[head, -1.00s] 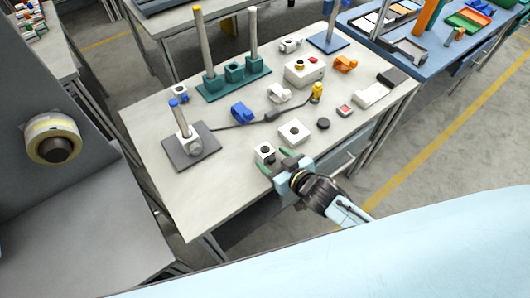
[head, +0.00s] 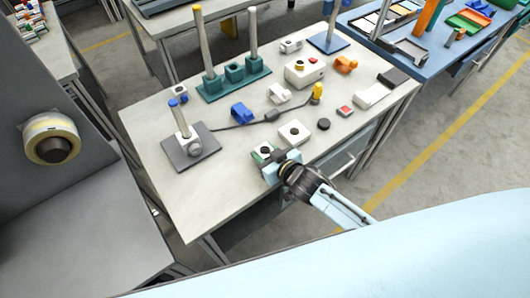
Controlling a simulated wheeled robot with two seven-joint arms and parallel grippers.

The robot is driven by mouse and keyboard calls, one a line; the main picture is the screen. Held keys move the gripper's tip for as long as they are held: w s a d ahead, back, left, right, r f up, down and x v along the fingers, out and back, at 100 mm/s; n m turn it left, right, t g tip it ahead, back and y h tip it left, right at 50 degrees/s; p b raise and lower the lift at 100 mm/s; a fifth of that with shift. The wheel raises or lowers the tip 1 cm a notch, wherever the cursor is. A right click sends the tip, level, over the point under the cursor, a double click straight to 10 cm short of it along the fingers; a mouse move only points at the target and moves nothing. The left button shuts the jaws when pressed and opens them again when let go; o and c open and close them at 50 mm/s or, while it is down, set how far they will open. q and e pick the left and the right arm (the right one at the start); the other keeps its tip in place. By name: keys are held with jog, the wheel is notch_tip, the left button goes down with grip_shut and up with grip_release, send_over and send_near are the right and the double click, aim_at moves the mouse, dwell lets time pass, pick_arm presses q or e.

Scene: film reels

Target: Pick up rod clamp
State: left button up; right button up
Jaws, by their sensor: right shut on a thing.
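The rod clamp (head: 262,149) looks like a small white block with a dark hole, near the front edge of the light grey table. My right gripper (head: 265,155) is shut on it, with greenish fingertips at its sides. The gripper body hides part of the clamp. I cannot tell whether the clamp still touches the tabletop. My left gripper is not in view.
A white square block (head: 295,133) and a black knob (head: 323,124) sit just beyond the gripper. A dark stand (head: 178,155) with a tilted rod is to the left. The front-left table area is clear.

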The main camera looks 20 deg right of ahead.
jog(key=shift+r, duration=0.1)
notch_tip(320, 180, up, 10)
jog(key=p, duration=0.2)
dwell(0.3)
dwell(0.9)
